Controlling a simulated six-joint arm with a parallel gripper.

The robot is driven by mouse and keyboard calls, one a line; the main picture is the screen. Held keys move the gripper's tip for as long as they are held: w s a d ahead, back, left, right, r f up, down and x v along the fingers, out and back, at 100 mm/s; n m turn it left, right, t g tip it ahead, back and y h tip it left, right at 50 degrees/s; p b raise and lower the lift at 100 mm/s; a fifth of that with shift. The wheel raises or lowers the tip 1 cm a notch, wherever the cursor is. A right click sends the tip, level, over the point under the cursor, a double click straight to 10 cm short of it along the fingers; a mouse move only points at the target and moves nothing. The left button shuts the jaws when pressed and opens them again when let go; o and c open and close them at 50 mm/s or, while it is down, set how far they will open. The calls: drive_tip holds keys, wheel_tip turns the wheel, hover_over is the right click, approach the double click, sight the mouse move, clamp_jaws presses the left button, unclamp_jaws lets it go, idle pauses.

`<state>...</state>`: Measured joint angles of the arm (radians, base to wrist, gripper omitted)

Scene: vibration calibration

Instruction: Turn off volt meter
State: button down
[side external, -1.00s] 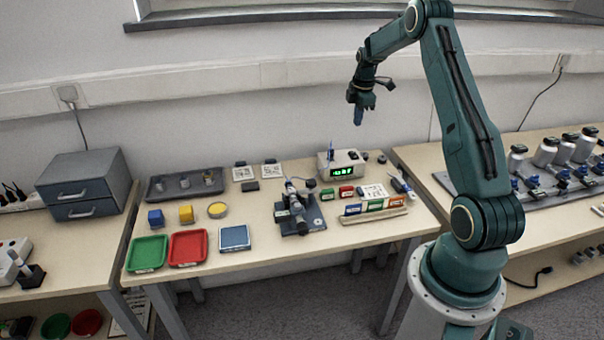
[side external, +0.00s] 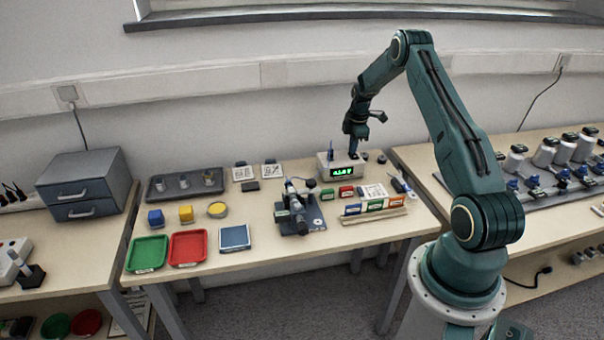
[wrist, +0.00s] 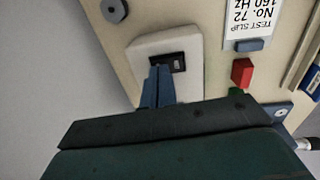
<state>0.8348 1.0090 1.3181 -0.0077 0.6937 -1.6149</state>
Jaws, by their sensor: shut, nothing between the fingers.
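The volt meter (side external: 329,172) is a pale box with a lit green display at the back right of the table. In the wrist view its pale top (wrist: 148,48) shows a black switch (wrist: 180,61), partly beside my fingertips. My gripper (side external: 353,156) is shut and empty, pointing down at the top of the meter. In the wrist view the closed fingertips (wrist: 159,72) are over the meter, just left of the switch. I cannot tell whether they touch it.
A microscope-like device (side external: 297,208) stands left of centre front. Red and green small blocks (side external: 346,191) and a rack of coloured blocks (side external: 373,213) sit in front of the meter. A test slip (wrist: 247,22) lies near it. Trays (side external: 188,248) are at left.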

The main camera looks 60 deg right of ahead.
idle(0.3)
drive_tip(key=shift+f, duration=0.3)
drive_tip(key=shift+s, duration=0.1)
drive_tip(key=shift+s+a, duration=0.5)
drive_tip(key=shift+a, duration=0.05)
drive_tip(key=shift+r, duration=0.25)
drive_tip(key=shift+r, duration=0.45)
wheel_tip(320, 180, up, 13)
drive_tip(key=s+a, duration=0.1)
idle(0.5)
